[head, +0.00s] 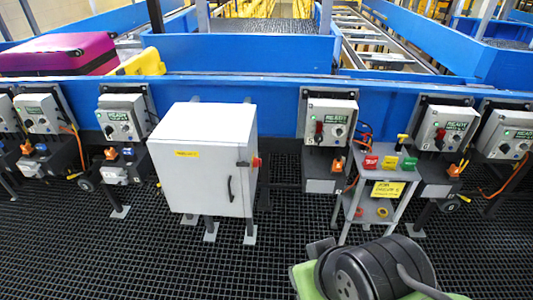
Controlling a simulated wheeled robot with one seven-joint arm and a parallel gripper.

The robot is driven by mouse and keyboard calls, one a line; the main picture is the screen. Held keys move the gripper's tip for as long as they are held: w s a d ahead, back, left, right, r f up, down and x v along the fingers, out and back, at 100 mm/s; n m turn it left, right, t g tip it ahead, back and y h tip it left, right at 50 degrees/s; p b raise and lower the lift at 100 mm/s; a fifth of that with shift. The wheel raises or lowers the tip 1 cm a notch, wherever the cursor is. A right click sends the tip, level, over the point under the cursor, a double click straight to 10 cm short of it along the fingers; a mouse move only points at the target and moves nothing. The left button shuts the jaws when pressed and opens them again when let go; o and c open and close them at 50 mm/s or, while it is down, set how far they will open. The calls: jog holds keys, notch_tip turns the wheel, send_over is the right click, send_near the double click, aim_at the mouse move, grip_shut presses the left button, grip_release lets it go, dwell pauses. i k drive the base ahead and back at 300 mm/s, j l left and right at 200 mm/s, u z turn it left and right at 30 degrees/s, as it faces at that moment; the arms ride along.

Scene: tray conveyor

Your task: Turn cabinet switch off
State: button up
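A light grey cabinet (207,125) stands left of centre in front of the blue conveyor side, with its door shut. A small red switch (257,162) with a dark part beside it sits on the cabinet's right edge. Its exact setting is too small to tell. The door has a curved black handle (230,188) and a yellow label (187,153). Part of my arm, green and black, shows at the bottom right, well apart from the cabinet. I cannot make out my gripper's fingers in this view.
Control boxes on posts stand on both sides, such as one right of the cabinet (329,122). A small grey stand (381,178) holds red, yellow and green blocks. The dark grated floor (190,268) in front is clear. A magenta suitcase (60,53) lies on the conveyor.

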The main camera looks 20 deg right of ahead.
aim_at(258, 162)
jog(key=i+l+u, duration=0.15)
jog(key=l, duration=0.4)
jog(key=l+u, duration=0.15)
jog(key=l, duration=0.4)
jog(key=i+l+u, duration=0.15)
jog(key=i+u, duration=0.3)
jog(key=i+l+u, duration=0.25)
jog(key=u, duration=0.2)
jog(key=i+l+u, duration=0.25)
jog(key=u, duration=0.15)
jog(key=l, duration=0.1)
